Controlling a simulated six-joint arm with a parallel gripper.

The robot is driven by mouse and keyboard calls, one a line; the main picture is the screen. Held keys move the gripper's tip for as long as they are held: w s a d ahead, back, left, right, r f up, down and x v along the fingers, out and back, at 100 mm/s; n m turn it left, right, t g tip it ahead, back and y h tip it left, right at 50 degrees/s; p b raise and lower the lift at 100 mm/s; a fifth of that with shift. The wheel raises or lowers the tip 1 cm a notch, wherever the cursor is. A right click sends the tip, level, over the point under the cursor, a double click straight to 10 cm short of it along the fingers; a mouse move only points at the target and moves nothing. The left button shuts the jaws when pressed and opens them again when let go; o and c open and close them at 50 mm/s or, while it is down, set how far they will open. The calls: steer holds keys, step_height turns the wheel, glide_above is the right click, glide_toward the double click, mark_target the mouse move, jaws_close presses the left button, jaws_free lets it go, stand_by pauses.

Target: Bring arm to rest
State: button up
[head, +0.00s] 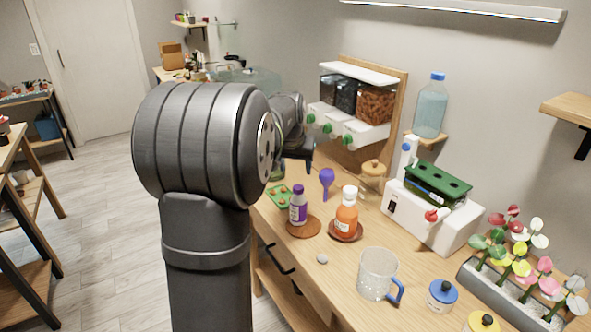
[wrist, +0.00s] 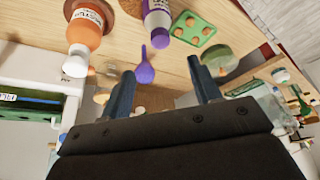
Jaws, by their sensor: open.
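My gripper (wrist: 163,82) is open in the wrist view, with its two dark fingers apart and nothing held between them. In the head view its end (head: 308,153) shows only partly behind my dark grey arm, above the far part of the wooden counter (head: 340,265) and near the dispensers. A purple scoop (head: 327,178) lies just beyond the fingertips in the wrist view (wrist: 146,66), and I see a gap but cannot tell its depth. The arm is raised and bent, and its large joint hides part of the counter.
A purple-label bottle (head: 298,207) and an orange bottle (head: 346,212) stand on brown saucers. A green tray (head: 279,196) lies behind them. A glass mug (head: 378,272), a white machine (head: 425,215) and a flower planter (head: 510,290) fill the right. Wall dispensers (head: 350,125) stand close to my gripper.

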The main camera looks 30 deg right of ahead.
mark_target(298, 187)
steer(key=shift+f, duration=0.1)
steer(key=x, duration=1.2)
steer(key=shift+r, duration=1.95)
steer(key=shift+f, duration=0.1)
